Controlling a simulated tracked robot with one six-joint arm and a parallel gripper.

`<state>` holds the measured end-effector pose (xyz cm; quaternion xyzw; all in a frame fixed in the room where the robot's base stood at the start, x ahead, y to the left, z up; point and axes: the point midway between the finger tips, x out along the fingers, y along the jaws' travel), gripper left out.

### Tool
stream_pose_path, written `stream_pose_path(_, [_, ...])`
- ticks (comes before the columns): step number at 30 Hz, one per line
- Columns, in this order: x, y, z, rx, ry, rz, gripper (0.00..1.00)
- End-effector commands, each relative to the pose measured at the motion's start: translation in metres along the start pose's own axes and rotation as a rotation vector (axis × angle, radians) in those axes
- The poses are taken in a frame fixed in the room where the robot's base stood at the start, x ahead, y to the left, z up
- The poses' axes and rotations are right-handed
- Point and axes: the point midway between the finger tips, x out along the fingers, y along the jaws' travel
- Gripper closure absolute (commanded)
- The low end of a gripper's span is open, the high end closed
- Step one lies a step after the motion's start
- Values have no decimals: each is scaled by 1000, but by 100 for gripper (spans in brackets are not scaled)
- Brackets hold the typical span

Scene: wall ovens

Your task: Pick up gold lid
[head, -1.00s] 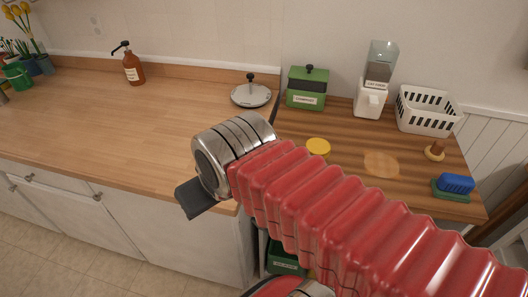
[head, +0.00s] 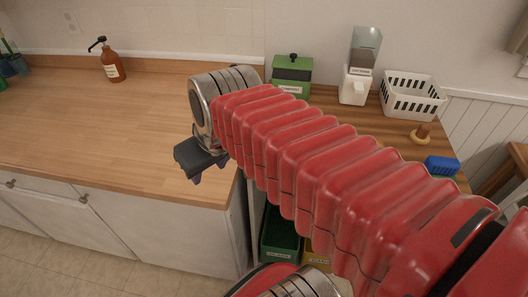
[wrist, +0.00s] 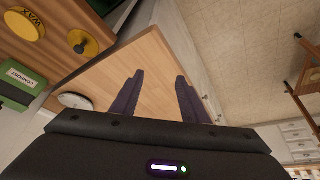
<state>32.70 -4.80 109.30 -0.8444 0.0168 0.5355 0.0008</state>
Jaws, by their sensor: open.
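The gold lid (wrist: 82,44) is a round disc with a dark knob. In the wrist view it lies on the darker wooden top near its seam with the light counter, left of my fingers and apart from them. In the head view I cannot see it; my red arm covers that area. My gripper (wrist: 160,76) is open, with nothing between its two dark fingers. In the head view my gripper (head: 208,172) hangs over the front edge of the light counter.
A yellow WAX tin (wrist: 25,22) lies near the lid. A green compost box (head: 291,78), a white dispenser (head: 356,84), a white basket (head: 411,97) and a blue brush (head: 441,166) stand on the darker top. The light counter (head: 90,125) is largely clear.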

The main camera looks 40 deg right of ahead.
Motion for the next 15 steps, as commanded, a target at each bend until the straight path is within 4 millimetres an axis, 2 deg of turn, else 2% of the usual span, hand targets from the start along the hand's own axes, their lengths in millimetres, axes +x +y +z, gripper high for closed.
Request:
stream_pose_path(1, [2,13,-5,14,-11,6,59])
stream_pose_path(6, [6,52,-18,26,-31,11,59])
stream_pose_path(15, [13,131,-30,53,-52,13,59])
